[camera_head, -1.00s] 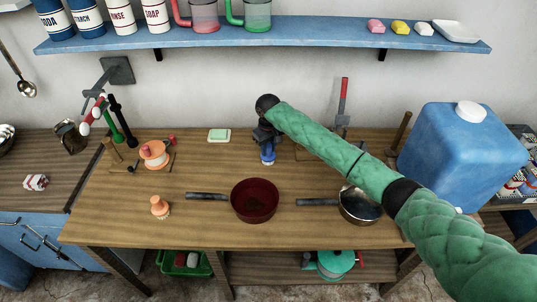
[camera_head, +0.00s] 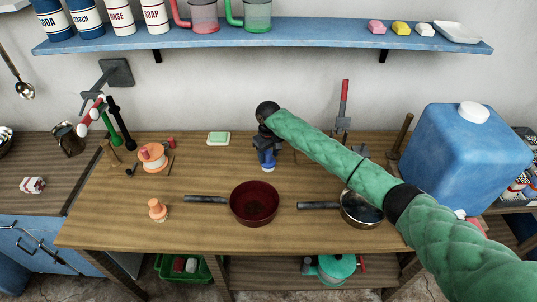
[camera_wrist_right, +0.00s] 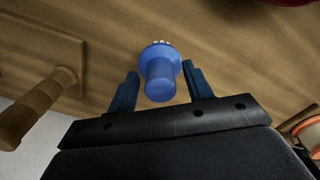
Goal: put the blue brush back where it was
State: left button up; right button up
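The blue brush (camera_head: 266,158) is at the back middle of the wooden table, upright with its pale bristles down. In the right wrist view the brush (camera_wrist_right: 160,80) shows its round handle between the two fingers, with a narrow gap on each side. My right gripper (camera_wrist_right: 161,88) is open around the handle. In the head view the right gripper (camera_head: 266,146) is directly above the brush and hides its upper part. I cannot tell whether the bristles touch the table. My left gripper is in neither view.
A dark red pan (camera_head: 254,203) and a steel pan (camera_head: 360,208) stand in front. A green soap (camera_head: 218,138) lies left of the brush. An orange brush (camera_head: 157,209) stands at front left. A blue canister (camera_head: 452,148) is at right, a shelf (camera_head: 270,39) above.

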jog(key=shift+r, duration=0.25)
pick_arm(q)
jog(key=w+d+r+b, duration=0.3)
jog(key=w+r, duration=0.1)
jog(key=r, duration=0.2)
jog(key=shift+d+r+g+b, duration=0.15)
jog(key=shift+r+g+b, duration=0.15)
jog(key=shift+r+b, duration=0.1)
pick_arm(e)
notch_tip(320, 180, up, 12)
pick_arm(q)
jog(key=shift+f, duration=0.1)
pick_arm(e)
jog(key=shift+f, duration=0.15)
